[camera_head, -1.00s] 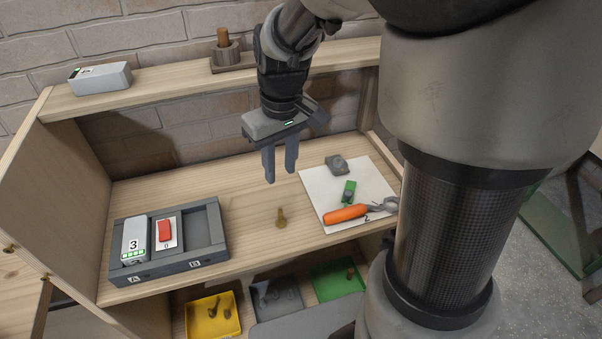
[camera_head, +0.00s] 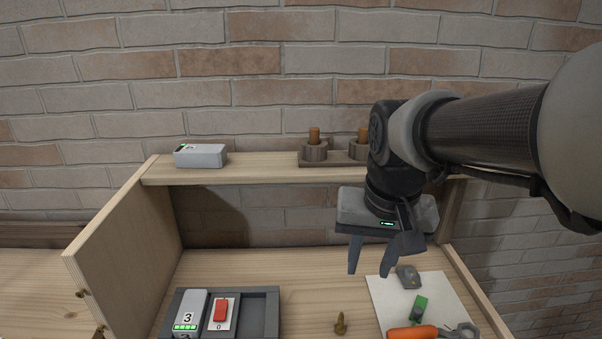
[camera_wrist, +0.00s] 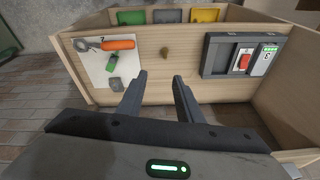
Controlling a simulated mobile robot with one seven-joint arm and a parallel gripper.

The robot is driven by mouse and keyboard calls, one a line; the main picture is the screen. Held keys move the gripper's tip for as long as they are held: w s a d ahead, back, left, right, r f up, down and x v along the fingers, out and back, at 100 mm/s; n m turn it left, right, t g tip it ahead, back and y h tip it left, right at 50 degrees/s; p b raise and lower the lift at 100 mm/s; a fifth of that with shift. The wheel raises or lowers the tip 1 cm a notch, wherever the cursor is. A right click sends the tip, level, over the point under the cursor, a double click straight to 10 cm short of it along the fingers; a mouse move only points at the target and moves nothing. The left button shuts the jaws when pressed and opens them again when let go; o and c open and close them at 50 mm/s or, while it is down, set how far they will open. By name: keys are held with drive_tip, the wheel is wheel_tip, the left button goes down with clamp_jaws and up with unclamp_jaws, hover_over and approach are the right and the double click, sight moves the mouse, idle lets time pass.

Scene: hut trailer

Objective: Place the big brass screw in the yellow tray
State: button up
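The big brass screw (camera_head: 340,323) stands on the wooden worktop between the dark grey two-bay tray and the white sheet; it also shows in the wrist view (camera_wrist: 165,52). My gripper (camera_head: 370,271) is above the worktop, behind the screw and a little right of it. Its two fingers are apart with nothing between them, also in the wrist view (camera_wrist: 160,78). The yellow tray (camera_wrist: 205,15) shows at the top of the wrist view, beyond the worktop's front edge. It is out of the head view, and its contents are too small to tell.
A dark grey holder (camera_head: 262,312) carries a grey box marked 3 (camera_head: 190,313) and a red switch (camera_head: 221,311). A shelf (camera_head: 250,173) runs behind my gripper.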

sight(341, 314)
drive_tip(key=w+a+f+m+g+b, duration=0.1)
drive_tip(key=w+f+m+g, duration=0.15)
drive_tip(key=w+f, duration=0.6)
drive_tip(key=f+b, duration=0.1)
drive_tip(key=f, duration=1.1)
drive_tip(key=shift+a+f+b, duration=0.1)
drive_tip(key=shift+a+b, duration=0.1)
drive_tip(key=shift+b, duration=0.15)
drive_tip(key=shift+a+f+b, duration=0.1)
drive_tip(key=shift+f+b, duration=0.25)
drive_tip(key=shift+f, duration=2.6)
drive_tip(key=shift+c, duration=0.5)
clamp_jaws()
